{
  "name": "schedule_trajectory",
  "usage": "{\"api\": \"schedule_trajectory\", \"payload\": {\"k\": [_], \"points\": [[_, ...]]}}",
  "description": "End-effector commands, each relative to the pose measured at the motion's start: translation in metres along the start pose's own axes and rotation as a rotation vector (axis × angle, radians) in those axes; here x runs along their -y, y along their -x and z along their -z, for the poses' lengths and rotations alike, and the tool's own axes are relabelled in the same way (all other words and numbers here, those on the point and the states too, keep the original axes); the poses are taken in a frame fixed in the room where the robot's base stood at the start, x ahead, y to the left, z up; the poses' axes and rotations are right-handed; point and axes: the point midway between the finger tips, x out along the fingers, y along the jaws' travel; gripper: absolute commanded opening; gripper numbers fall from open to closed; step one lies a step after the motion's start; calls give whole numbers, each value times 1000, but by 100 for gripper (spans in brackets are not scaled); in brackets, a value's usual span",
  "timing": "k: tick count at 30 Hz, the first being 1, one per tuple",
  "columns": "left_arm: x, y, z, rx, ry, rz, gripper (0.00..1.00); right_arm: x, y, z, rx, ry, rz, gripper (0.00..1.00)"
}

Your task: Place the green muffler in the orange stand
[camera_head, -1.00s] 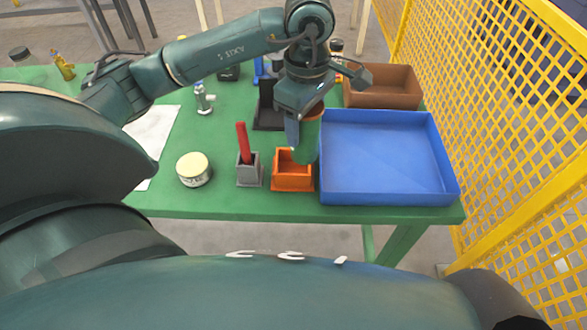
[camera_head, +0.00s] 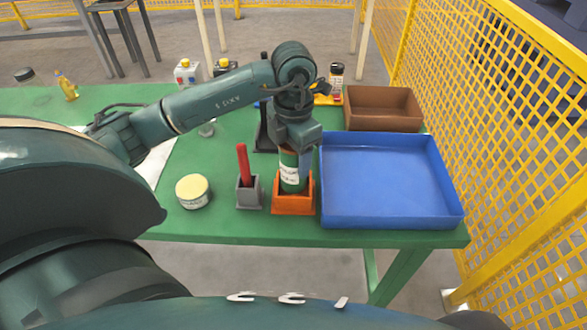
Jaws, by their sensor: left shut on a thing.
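The green muffler (camera_head: 290,177) is a green cylinder with a white label. It stands upright, with its lower end inside the orange stand (camera_head: 293,205) near the front edge of the table. The stand's walls hide its bottom, so I cannot tell whether it rests on the stand's floor. My left gripper (camera_head: 293,150) points down from above and is shut on the top of the muffler. My right gripper does not show.
A blue tray (camera_head: 440,215) stands close to the right of the stand, with a brown bin (camera_head: 383,110) behind it. A grey holder (camera_head: 249,194) with a red rod (camera_head: 243,163) stands close to the left. A round tin (camera_head: 193,191) is further left. A yellow mesh fence (camera_head: 500,130) borders the right.

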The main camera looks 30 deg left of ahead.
Motion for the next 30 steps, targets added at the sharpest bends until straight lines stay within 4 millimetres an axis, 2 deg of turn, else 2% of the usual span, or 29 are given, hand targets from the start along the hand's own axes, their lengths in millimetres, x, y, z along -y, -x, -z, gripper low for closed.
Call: {"api": "schedule_trajectory", "payload": {"k": [4, 10, 21, 22, 30], "points": [[0, -10, 0, 1, -1, 2, 21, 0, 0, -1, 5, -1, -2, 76], [1, -37, 0, 2, -2, 1, 21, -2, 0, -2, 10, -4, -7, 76], [0, -43, -1, 4, -3, 0, 21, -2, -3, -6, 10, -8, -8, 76], [0, -44, 0, 2, -3, 0, 58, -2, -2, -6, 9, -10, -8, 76], [0, -42, 0, 2, -3, 0, 79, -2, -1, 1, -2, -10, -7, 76]]}}
